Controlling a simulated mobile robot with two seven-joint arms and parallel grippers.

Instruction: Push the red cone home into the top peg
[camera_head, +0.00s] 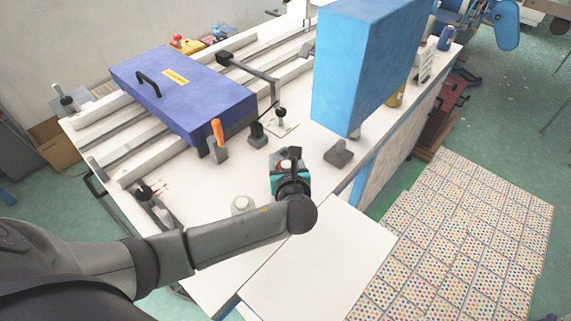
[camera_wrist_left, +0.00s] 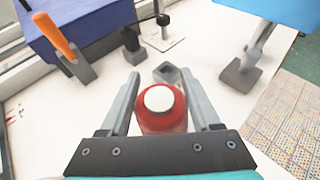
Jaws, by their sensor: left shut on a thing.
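The red cone (camera_wrist_left: 162,112) has a round white top and sits between the two fingers of my left gripper (camera_wrist_left: 165,100) in the left wrist view. The gripper is shut on it and holds it over the white table. In the head view my left gripper (camera_head: 289,160) is near the middle of the table, and a little of the red shows between its fingers. A small grey square block with a dark opening (camera_wrist_left: 167,73) stands just beyond the cone. I cannot tell which thing is the top peg. My right gripper is not in view.
A blue box with a black handle (camera_head: 190,90) stands at the back left. An orange-handled tool (camera_head: 217,135) stands in a grey holder. A big blue machine head (camera_head: 360,65) hangs to the right, with a grey block (camera_head: 338,155) below.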

